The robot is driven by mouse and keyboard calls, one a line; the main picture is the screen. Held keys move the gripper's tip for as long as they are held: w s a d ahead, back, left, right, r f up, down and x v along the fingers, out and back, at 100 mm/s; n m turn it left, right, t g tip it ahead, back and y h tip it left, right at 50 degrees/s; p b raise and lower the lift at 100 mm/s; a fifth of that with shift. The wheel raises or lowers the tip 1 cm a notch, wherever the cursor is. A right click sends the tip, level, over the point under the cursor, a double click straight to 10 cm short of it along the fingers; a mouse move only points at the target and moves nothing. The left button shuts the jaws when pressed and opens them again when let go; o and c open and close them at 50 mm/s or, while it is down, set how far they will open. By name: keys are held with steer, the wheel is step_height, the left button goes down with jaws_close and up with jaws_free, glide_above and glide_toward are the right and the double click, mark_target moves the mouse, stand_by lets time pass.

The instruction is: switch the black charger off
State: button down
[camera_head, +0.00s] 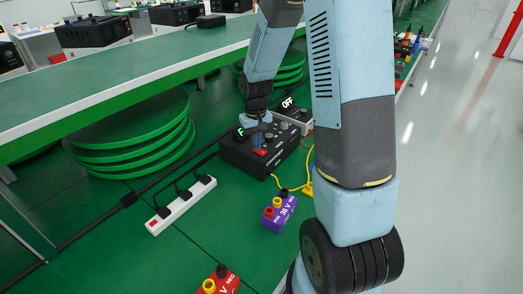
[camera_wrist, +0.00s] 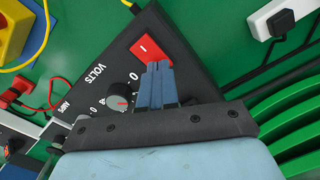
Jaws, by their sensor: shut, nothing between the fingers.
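In the head view the switch (camera_head: 261,152) shows just below my gripper (camera_head: 257,143). A display beside my gripper is partly hidden and shows an F.
A grey charger (camera_head: 296,117) marked OFF stands behind. A white power strip (camera_head: 180,206) lies to the left, a purple block (camera_head: 279,211) in front, with yellow wire nearby. Stacked green discs (camera_head: 135,140) stand under the green-topped bench (camera_head: 140,75).

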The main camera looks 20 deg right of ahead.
steer(key=shift+r, duration=3.5)
steer(key=shift+r, duration=0.1)
steer(key=s+r+t, duration=0.5)
steer(key=s+r, duration=1.5)
steer(key=s, duration=0.4)
steer(key=shift+d+r+m+t, duration=0.2)
steer(key=shift+d+m+t, duration=0.1)
steer(key=shift+m, duration=0.1)
